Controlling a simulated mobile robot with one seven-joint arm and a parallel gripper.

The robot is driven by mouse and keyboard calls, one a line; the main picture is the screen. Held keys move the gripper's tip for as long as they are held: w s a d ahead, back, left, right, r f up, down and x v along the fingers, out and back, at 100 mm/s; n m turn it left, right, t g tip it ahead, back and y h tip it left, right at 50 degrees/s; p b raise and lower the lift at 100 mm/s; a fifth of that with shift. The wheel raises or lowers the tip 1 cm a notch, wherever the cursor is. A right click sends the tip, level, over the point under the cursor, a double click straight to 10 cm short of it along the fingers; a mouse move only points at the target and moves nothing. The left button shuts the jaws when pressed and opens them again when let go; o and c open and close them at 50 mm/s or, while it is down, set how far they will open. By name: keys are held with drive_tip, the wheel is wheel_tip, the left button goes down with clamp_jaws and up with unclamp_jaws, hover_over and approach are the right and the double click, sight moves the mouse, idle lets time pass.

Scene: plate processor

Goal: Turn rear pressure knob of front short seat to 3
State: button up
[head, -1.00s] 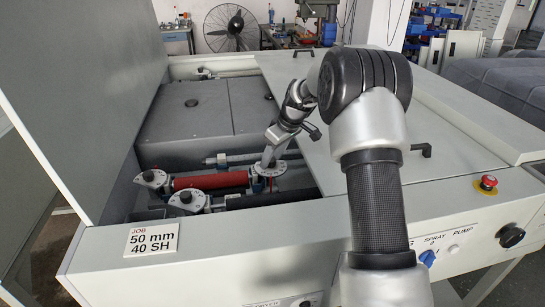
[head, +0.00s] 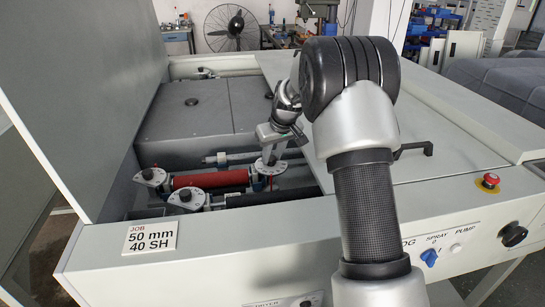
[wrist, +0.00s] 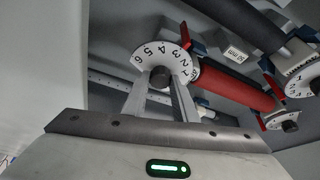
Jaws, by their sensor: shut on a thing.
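My gripper (wrist: 160,90) is shut on a small dark round knob (wrist: 160,77), one finger on each side of it. The knob stands at the middle of a white dial plate (wrist: 147,54) with numbers 1 to 6 around its edge. I cannot make out which number the knob marks. In the head view, my gripper (head: 268,160) points down onto this dial plate (head: 277,168) at the right end of the red roller (head: 210,179). The knob is hidden there by the fingers. The red roller (wrist: 235,88) runs away from the dial in the wrist view.
Two similar dials with knobs stand at the left, one at the red roller's far end (head: 153,176) and one at the dark roller (head: 187,197). A job card (head: 151,238) reads 50 mm, 40 SH. Panels and a lid with a handle (head: 413,150) surround the opening.

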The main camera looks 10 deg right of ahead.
idle(0.3)
drive_tip(key=o, duration=1)
drive_tip(key=shift+o, duration=0.2)
drive_tip(key=v, duration=1.7)
drive_tip(key=shift+s+r, duration=0.2)
